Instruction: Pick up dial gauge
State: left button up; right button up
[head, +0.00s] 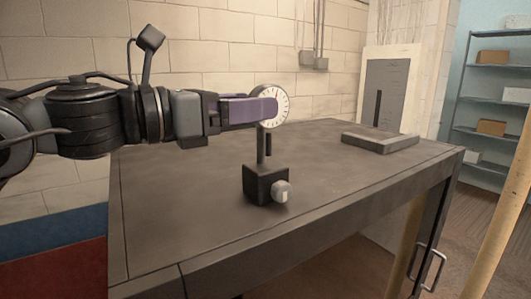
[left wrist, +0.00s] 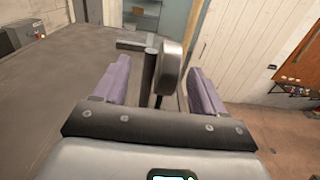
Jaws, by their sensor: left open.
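The dial gauge (head: 272,104) has a round white face and is held up on a short dark post (head: 262,145) above a black block base (head: 262,184) with a light knob (head: 282,191). The base stands on the grey bench. My left gripper (head: 258,108), with purple fingers, reaches in from the left at gauge height. In the left wrist view, the fingers (left wrist: 158,72) are open, with the gauge's rounded grey body (left wrist: 171,64) and a dark post (left wrist: 149,75) between them. Gaps show on both sides. My right gripper is out of sight.
A flat grey plate (head: 380,142) lies at the bench's far right. The grey bench top (head: 190,225) is otherwise largely clear. Shelving with boxes (head: 492,98) stands beyond the bench. A dark grey box (left wrist: 20,33) shows at the left wrist view's edge.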

pick_arm(q)
jog(key=shift+p+x, duration=0.6)
jog(key=shift+x, duration=1.25)
grip_shut()
jog(key=shift+s+r, duration=0.1)
jog(key=shift+r, duration=0.05)
